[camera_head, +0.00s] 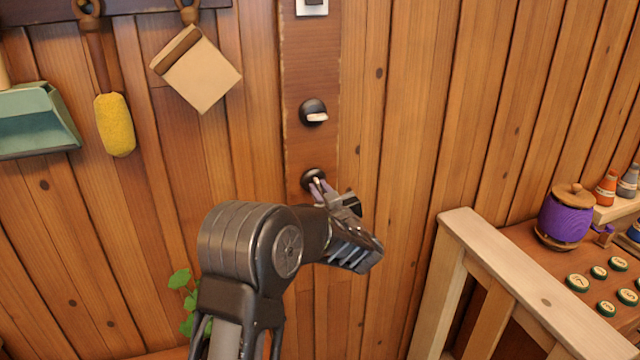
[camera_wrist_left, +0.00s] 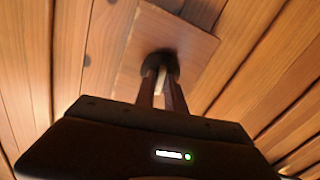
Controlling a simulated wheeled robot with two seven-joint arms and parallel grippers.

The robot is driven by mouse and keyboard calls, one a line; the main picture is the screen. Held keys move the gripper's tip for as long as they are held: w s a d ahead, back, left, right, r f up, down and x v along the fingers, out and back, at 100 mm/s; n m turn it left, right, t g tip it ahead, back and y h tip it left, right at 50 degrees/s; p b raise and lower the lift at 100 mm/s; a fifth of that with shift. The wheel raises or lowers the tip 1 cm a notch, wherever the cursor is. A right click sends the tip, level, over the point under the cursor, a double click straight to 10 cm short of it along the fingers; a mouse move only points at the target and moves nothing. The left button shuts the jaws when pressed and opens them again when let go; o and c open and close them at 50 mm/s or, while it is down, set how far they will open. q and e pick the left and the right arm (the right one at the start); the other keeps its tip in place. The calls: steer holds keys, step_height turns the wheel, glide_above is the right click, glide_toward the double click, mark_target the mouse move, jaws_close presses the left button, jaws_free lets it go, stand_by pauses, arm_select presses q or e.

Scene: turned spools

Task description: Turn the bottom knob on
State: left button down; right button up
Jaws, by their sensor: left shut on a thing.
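The bottom knob (camera_head: 312,178) is a dark round base on the lower end of a reddish-brown board (camera_head: 303,150) fixed to the plank wall. My left gripper (camera_head: 318,187) is at it, with its fingers shut on the knob's light handle. In the left wrist view the two fingers (camera_wrist_left: 161,88) reach up to the dark base (camera_wrist_left: 163,62), with the pale handle (camera_wrist_left: 160,82) between them. Fingers partly hide the handle, so its exact angle is hard to tell. The upper knob (camera_head: 313,112), dark with a pale handle pointing right, is above and untouched.
A white switch plate (camera_head: 312,7) is at the top of the board. A yellow brush (camera_head: 115,125), a beige scraper-like tool (camera_head: 197,75) and a green dustpan (camera_head: 37,120) hang at left.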

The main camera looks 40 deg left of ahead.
arm_select(q)
steer(key=shift+m+p, duration=0.55)
steer(key=shift+m, duration=0.55)
steer(key=shift+f, duration=0.1)
steer(key=c, duration=1.4)
jaws_free()
steer(key=b+v, duration=0.2)
steer(key=v, duration=0.5)
steer(key=shift+s+d, duration=0.2)
steer(key=shift+d, duration=0.15)
